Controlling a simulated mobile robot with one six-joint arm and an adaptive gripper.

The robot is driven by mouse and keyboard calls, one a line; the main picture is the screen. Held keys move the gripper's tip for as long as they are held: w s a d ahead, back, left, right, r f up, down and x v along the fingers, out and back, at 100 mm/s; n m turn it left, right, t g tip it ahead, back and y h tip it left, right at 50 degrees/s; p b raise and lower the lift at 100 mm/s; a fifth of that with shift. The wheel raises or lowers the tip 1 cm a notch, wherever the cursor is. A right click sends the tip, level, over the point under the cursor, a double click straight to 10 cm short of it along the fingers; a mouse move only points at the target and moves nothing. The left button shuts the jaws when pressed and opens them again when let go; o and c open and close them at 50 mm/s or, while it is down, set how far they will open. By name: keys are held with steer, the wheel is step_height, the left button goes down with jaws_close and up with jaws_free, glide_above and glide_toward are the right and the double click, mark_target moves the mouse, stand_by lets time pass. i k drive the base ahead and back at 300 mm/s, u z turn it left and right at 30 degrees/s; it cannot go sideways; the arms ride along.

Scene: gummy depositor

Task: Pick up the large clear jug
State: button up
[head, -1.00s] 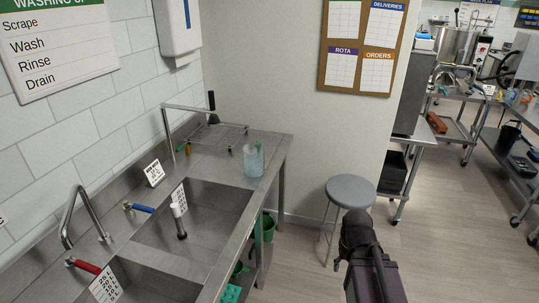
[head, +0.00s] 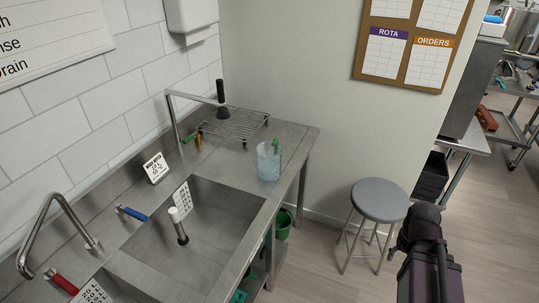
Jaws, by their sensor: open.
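The large clear jug (head: 268,165) stands upright on the steel sink unit's right-hand draining end, near its front edge. It looks pale blue and see-through, and a green item (head: 276,146) shows at its top; I cannot tell if this is inside or behind it. Part of my dark arm shows at the lower right, well apart from the jug. My gripper's fingers are not in the picture.
A wire rack (head: 234,125) and a black-handled plunger (head: 221,100) are behind the jug. A tap (head: 172,120) and sink basin (head: 215,215) lie to its left. A grey stool (head: 380,200) stands right of the unit. Floor between them is open.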

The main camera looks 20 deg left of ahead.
mark_target(268, 153)
steer(key=u, duration=0.5)
steer(key=i, duration=1)
steer(key=u, duration=0.6)
